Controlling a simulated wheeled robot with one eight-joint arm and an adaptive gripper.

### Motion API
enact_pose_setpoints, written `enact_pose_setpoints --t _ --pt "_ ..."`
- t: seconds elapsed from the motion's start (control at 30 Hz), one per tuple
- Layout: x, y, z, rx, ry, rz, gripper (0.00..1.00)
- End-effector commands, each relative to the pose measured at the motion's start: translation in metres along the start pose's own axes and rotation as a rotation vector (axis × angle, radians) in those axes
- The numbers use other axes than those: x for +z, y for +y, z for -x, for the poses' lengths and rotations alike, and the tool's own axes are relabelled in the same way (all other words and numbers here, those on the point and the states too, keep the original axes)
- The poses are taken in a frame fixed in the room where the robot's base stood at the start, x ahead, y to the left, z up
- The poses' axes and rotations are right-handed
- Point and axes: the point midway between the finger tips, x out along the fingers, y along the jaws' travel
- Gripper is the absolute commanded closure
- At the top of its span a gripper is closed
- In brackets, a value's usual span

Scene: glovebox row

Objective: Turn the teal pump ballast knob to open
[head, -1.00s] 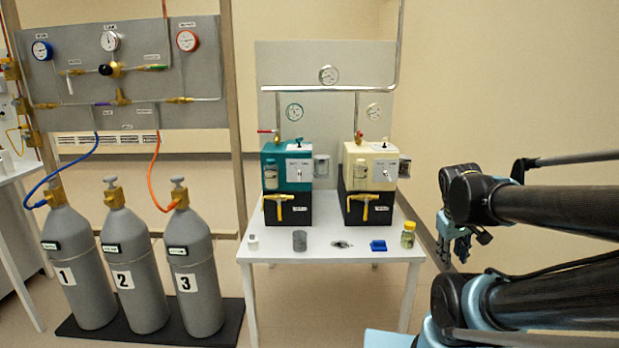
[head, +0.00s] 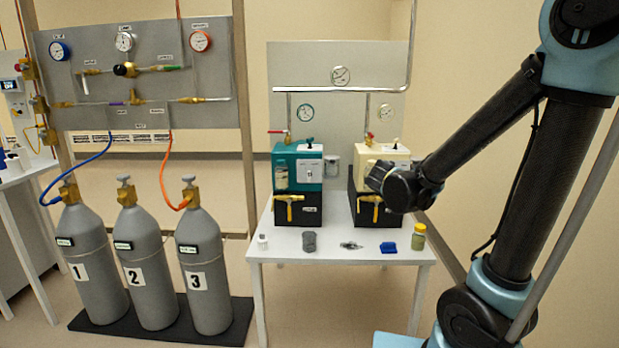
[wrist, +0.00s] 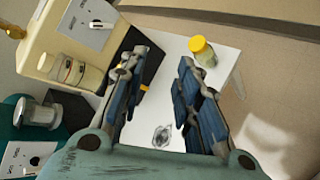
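The teal pump (head: 287,165) stands on a black base at the left of the white table in the head view. A small knob (head: 309,143) sits on its top, and a switch panel is on its front. In the wrist view part of the teal pump (wrist: 14,128) shows at lower left, with a dark knob (wrist: 35,160) on a white plate. Its exact setting is too small to read. My gripper (wrist: 160,65) is open and empty, its two fingers apart above the table. In the head view my wrist is in front of the cream pump, to the right of the teal one.
The cream pump (head: 367,156) stands close to the right of the teal pump, partly hidden by my arm. Grey cylinders (head: 202,265) stand on the left.

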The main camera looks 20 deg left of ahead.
Motion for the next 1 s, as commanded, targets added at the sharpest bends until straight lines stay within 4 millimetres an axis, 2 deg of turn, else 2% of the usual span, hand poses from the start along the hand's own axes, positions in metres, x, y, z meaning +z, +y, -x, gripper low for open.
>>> enact_pose_setpoints --t 0.03,0.2,0.37,0.5,0.7,0.8,0.9,1.0 --pt "-0.016 0.013 0.001 0.042 0.003 0.064 0.70" --pt "-0.066 0.050 0.009 0.188 -0.015 0.289 0.70" --pt "-0.118 0.078 0.025 0.330 -0.048 0.495 0.70" --pt "-0.167 0.096 0.046 0.457 -0.088 0.668 0.70" --pt "-0.233 0.110 0.082 0.629 -0.166 0.887 0.70" --pt "-0.257 0.112 0.097 0.691 -0.202 0.964 0.70" --pt "-0.272 0.112 0.108 0.733 -0.228 1.014 0.70" --pt "-0.279 0.113 0.112 0.751 -0.242 1.037 0.70"
